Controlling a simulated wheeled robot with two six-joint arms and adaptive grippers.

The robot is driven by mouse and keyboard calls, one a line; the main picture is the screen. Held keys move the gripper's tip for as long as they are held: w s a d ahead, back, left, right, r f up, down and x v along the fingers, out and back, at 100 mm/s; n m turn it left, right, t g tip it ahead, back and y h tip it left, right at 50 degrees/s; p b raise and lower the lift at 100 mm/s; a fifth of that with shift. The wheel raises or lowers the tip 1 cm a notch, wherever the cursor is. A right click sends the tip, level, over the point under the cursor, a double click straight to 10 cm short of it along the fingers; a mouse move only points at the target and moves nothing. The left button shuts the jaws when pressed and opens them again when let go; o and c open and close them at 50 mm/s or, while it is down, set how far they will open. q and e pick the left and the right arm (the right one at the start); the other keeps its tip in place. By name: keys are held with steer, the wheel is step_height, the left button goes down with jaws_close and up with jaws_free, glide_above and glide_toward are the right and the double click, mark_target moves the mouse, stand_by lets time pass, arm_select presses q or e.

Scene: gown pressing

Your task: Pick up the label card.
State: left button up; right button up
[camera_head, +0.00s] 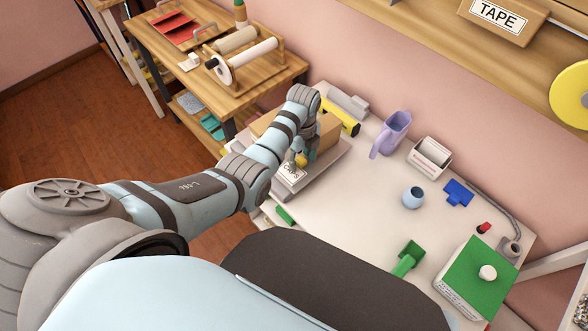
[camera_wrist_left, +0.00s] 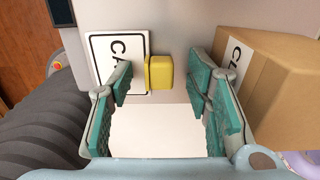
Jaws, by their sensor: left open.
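The label card, white with a black border and large black letters, shows in the wrist view (camera_wrist_left: 139,44) and in the head view (camera_head: 291,172). A small yellow block (camera_wrist_left: 159,73) is at its right edge in the wrist view. My left gripper (camera_wrist_left: 160,86) is open, with its teal-padded fingers apart and nothing held between them. The left finger covers part of the card's lettering. In the head view my left gripper (camera_head: 303,153) is above the grey platform beside the card. My right gripper is not in view.
A cardboard box (camera_wrist_left: 270,82) with a label stands close to the right finger. The white table (camera_head: 350,195) has a lilac jug (camera_head: 393,131), a blue-grey pot (camera_head: 413,198) and a green scoop (camera_head: 408,258) further right. Its middle is clear.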

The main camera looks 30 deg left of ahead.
arm_select(q)
steer(key=shift+r, duration=0.1)
steer(key=c, duration=1)
steer(key=shift+c, duration=0.2)
step_height(320, 180, up, 16)
steer(key=p, duration=0.5)
step_height(320, 180, up, 4)
steer(key=p, duration=0.4)
glide_above(301, 159)
steer(key=shift+r, duration=0.1)
steer(key=o, duration=0.3)
steer(key=shift+d, duration=0.1)
jaws_close()
